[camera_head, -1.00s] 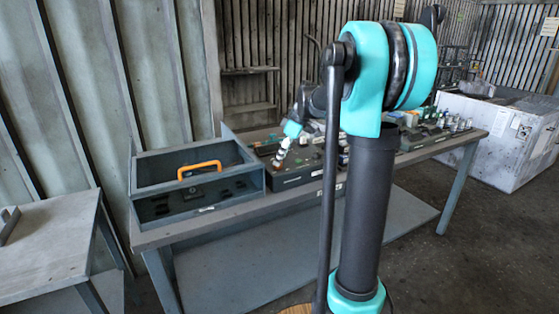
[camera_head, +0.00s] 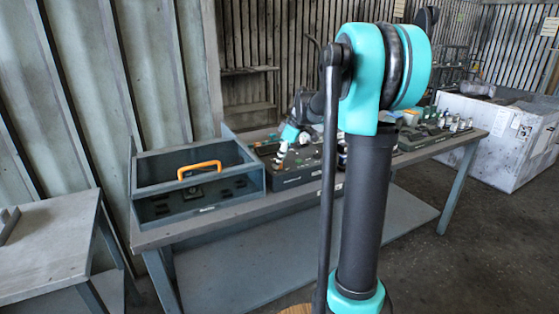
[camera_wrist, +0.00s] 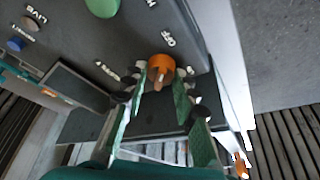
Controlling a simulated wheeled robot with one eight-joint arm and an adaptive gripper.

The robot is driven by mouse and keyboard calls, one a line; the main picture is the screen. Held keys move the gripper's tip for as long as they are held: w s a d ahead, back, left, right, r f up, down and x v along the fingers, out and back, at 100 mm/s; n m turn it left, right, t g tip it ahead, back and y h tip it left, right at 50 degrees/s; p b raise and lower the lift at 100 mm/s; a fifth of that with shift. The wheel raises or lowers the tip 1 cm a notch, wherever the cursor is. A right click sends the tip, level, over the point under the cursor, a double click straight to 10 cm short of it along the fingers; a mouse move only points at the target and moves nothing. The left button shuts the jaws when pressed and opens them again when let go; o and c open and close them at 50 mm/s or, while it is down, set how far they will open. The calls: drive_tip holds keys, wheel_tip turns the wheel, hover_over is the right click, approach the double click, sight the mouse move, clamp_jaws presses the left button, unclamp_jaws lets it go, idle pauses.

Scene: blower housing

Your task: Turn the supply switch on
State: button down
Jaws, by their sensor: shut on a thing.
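The supply switch looks to be the orange rotary knob (camera_wrist: 161,68) on a dark control panel (camera_wrist: 215,30), with the word OFF printed beside it in the wrist view. My gripper (camera_wrist: 160,78) has its two green-padded fingers on either side of the knob's handle and is shut on it. Part of the knob is hidden by the fingers. In the head view my gripper (camera_head: 281,152) is small, down at the dark panel box (camera_head: 295,178) on the bench. The knob itself cannot be made out there.
A green button (camera_wrist: 102,5) and a blue button (camera_wrist: 15,44) sit on the same panel. Left of the box stands an open grey tray (camera_head: 215,197) with an orange handle (camera_head: 199,169). Several small items crowd the bench's right part.

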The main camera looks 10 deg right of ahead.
drive_tip(key=shift+m, duration=0.3)
drive_tip(key=m, duration=0.1)
drive_tip(key=m+t+h, duration=0.1)
drive_tip(key=m, duration=0.1)
drive_tip(key=shift+s+a+m, duration=0.1)
drive_tip(key=shift+a+m, duration=0.05)
drive_tip(key=shift+m, duration=0.15)
drive_tip(key=m, duration=0.2)
drive_tip(key=m+t+h, duration=0.1)
drive_tip(key=m, duration=0.1)
drive_tip(key=shift+a+m+h, duration=0.1)
drive_tip(key=shift+m+h, duration=0.2)
drive_tip(key=m, duration=0.2)
drive_tip(key=m+h, duration=0.1)
drive_tip(key=m, duration=0.1)
drive_tip(key=shift+a+t+h, duration=0.1)
drive_tip(key=shift+t+h, duration=0.2)
drive_tip(key=shift+a+m+h, duration=0.1)
drive_tip(key=shift+m+h, duration=0.8)
drive_tip(key=shift+m, duration=1.6)
drive_tip(key=shift+g, duration=0.4)
drive_tip(key=c, duration=1.2)
unclamp_jaws()
